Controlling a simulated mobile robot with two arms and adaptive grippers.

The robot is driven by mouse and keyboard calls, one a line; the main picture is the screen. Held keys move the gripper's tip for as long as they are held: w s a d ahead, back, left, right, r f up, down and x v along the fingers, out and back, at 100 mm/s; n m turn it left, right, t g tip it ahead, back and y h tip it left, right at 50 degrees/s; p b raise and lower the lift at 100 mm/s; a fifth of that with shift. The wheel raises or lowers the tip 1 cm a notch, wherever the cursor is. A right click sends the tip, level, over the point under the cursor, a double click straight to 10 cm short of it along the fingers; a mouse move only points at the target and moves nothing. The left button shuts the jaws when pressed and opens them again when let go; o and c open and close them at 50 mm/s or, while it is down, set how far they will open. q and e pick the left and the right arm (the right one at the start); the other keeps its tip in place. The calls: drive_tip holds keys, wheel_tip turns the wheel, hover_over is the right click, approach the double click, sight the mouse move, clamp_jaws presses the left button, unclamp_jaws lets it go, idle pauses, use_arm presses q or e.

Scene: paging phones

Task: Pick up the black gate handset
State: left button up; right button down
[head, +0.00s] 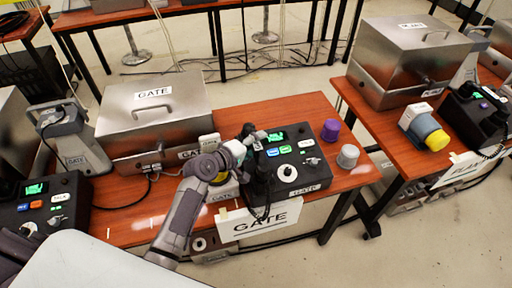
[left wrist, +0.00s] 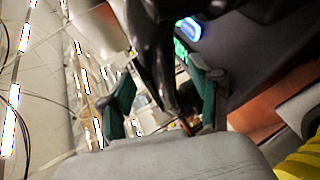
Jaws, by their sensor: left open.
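The black gate handset (head: 261,183) stands at the left side of the black gate phone box (head: 296,165), which has a green display. A white GATE sign (head: 262,221) hangs at the table's front edge below it. My left gripper (head: 250,143) is at the upper end of the handset, and the arm hides part of it. In the left wrist view, my open fingers (left wrist: 165,100) stand on either side of a dark shape, apparently the handset (left wrist: 152,45). I cannot tell whether they touch it. My right gripper is not in view.
A metal GATE case (head: 155,118) stands behind my arm. Another phone box (head: 45,205) is at the left. A purple knob (head: 331,130) and a grey knob (head: 348,156) are right of the gate phone. A second table (head: 376,128) stands at the right, across a gap.

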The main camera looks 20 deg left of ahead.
use_arm(q)
drive_tip(key=shift+w+d+f, duration=0.1)
drive_tip(key=shift+w+f, duration=0.05)
drive_tip(key=shift+w, duration=0.15)
drive_tip(key=c, duration=1.1)
drive_tip(key=shift+s, duration=0.15)
clamp_jaws()
drive_tip(key=shift+r+p, duration=0.45)
drive_tip(key=shift+p, duration=0.15)
wheel_tip(320, 180, up, 4)
drive_tip(key=p, duration=0.4)
drive_tip(key=shift+r, duration=0.25)
drive_tip(key=s+d+r+p, duration=0.3)
drive_tip(key=d+r+p, duration=0.2)
drive_tip(key=d+p, duration=0.5)
drive_tip(key=shift+d+r, duration=0.4)
drive_tip(key=shift+d, duration=0.2)
